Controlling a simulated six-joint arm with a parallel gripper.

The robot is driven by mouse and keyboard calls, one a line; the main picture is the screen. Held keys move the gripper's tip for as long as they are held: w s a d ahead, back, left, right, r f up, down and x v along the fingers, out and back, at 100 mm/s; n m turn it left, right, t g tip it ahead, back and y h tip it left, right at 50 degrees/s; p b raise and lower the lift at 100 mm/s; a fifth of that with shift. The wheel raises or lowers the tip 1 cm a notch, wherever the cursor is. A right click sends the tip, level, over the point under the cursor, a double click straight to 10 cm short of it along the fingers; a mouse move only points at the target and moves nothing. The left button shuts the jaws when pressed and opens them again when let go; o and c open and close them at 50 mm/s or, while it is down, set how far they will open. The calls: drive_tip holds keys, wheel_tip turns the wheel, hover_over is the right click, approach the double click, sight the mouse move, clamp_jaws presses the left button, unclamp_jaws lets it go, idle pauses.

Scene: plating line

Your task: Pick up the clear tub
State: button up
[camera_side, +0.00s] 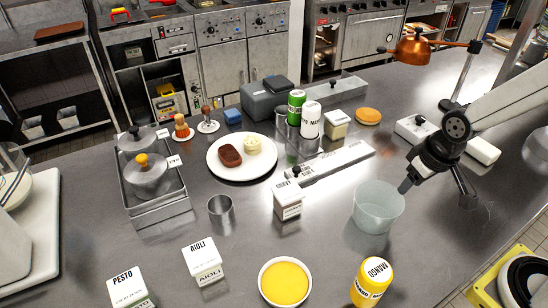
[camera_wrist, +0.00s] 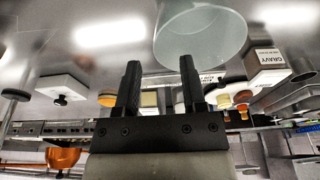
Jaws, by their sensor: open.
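The clear tub (camera_side: 378,208) is a translucent, round, empty-looking container standing upright on the steel counter, right of the middle in the side view. My gripper (camera_side: 438,196) is just to its right, with its fingers spread and nothing between them. The left finger is close to the tub's right rim; I cannot tell whether it touches. In the wrist view the tub (camera_wrist: 203,38) shows at the top, beyond the fingertips of my gripper (camera_wrist: 160,66), mostly toward the right finger.
A gravy carton (camera_side: 289,200) stands left of the tub, and a yellow mango bottle (camera_side: 370,282) in front. A bowl of yellow sauce (camera_side: 286,283) is front left. A long steel bar (camera_side: 333,161) lies behind.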

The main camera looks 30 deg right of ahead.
drive_tip(key=shift+r, duration=0.15)
drive_tip(key=shift+w+v, duration=0.55)
drive_tip(key=shift+v, duration=1.8)
drive_tip(key=w+d+m+y, duration=0.35)
drive_tip(key=m+y, duration=0.35)
drive_tip(key=m, duration=0.3)
drive_tip(key=w+d+m+y, duration=0.2)
drive_tip(key=w+m+y, duration=0.3)
drive_tip(key=m, duration=0.5)
drive_tip(key=y, duration=0.1)
approach(362, 187)
drive_tip(key=shift+g, duration=0.3)
drive_tip(key=shift+x, duration=3.5)
drive_tip(key=shift+w+r, duration=0.15)
clamp_jaws()
